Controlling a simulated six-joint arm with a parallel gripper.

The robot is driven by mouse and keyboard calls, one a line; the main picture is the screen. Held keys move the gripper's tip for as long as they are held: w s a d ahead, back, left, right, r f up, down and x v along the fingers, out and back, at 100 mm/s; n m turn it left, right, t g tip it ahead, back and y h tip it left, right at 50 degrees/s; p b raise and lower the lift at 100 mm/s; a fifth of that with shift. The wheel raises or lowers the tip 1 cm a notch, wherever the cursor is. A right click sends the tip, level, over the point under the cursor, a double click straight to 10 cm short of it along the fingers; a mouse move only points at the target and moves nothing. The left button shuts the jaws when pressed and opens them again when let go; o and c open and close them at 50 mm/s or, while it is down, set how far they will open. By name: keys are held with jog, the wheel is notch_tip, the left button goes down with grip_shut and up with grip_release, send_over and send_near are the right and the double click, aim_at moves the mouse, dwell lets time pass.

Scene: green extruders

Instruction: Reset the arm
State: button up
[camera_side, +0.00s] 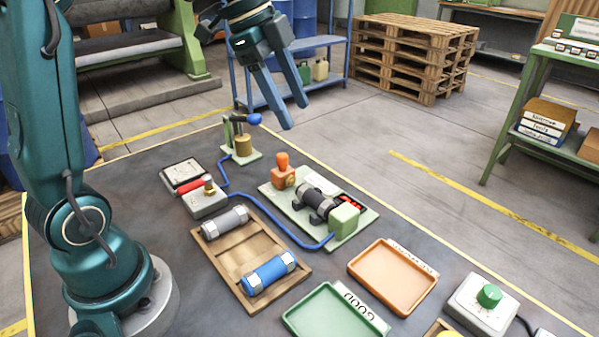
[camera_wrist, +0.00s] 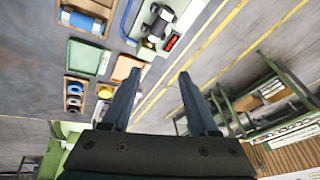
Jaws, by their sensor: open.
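My gripper (camera_side: 294,112) is open and empty, raised in the air above the far side of the dark work table (camera_side: 135,225). Its two fingers point down and to the right in the side view. In the wrist view the fingers (camera_wrist: 155,92) stand apart with nothing between them. The arm is mine and rises from its base at the left of the table.
Below stand a wooden tray (camera_side: 236,258) with a grey and a blue cylinder (camera_side: 268,273), a fixture plate (camera_side: 349,237) holding a dark cylinder, a green tray (camera_side: 335,313), an orange tray (camera_side: 393,277), a green-knob box (camera_side: 484,304) and a blue-knobbed lever stand (camera_side: 241,142).

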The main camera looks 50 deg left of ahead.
jog(key=s+d+n+t+y, duration=0.1)
jog(key=s+d+n, duration=0.35)
jog(key=s, duration=0.45)
jog(key=s+f+n+t+y, duration=0.1)
jog(key=s+f+n, duration=0.5)
jog(key=n, duration=0.2)
jog(key=shift+s+a+n+y, duration=0.25)
jog(key=shift+a+n+y, duration=0.1)
jog(key=shift+a, duration=0.1)
